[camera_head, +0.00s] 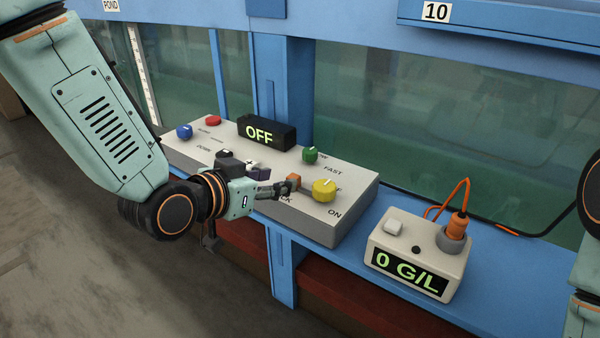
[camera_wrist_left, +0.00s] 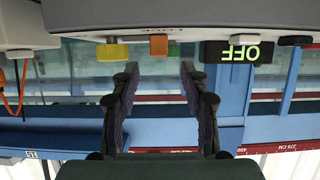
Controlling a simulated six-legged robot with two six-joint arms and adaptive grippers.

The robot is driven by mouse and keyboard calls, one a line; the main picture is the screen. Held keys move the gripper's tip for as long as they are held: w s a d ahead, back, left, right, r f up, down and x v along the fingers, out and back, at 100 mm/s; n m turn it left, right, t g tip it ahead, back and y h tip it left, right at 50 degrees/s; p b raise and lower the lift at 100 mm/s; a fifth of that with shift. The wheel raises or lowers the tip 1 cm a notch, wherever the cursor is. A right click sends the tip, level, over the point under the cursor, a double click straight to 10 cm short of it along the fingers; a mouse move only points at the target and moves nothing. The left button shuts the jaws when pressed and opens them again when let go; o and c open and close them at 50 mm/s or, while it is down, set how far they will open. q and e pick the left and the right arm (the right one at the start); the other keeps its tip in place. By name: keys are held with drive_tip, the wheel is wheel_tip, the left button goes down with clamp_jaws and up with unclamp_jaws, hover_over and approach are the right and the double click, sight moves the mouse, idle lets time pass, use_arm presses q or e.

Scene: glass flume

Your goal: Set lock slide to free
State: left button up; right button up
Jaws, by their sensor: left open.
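A small orange block (camera_head: 294,181) stands on the sloped top of the grey control box (camera_head: 350,195). It is probably the lock slide, since a partly hidden label ending in "CK" is beside it. My left gripper (camera_head: 284,188) is close to the block, on its left in the head view. In the left wrist view, which is upside down, its two fingers (camera_wrist_left: 159,82) are apart with nothing between them. There the orange block (camera_wrist_left: 158,45) appears beyond the tips, between them in line. I cannot tell whether they touch. The slide's setting is not readable. My right gripper is out of view.
A yellow knob (camera_head: 324,190) is just right of the block. A green knob (camera_head: 310,155), a black display reading OFF (camera_head: 266,133) and blue and red knobs (camera_head: 184,131) share the box. A meter reading 0 G/L (camera_head: 415,258) with an orange cable stands to the right.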

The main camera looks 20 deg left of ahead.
sight(293, 176)
use_arm(q)
drive_tip(key=b+x, duration=0.1)
drive_tip(key=x, duration=0.5)
drive_tip(key=shift+f, duration=0.25)
drive_tip(key=shift+w+d, duration=0.2)
drive_tip(key=shift+d, duration=0.05)
drive_tip(key=shift+a, duration=0.1)
drive_tip(key=shift+w+f, duration=0.1)
drive_tip(key=shift+w, duration=0.05)
drive_tip(key=shift+c, duration=0.5)
drive_tip(key=c, duration=0.4)
clamp_jaws()
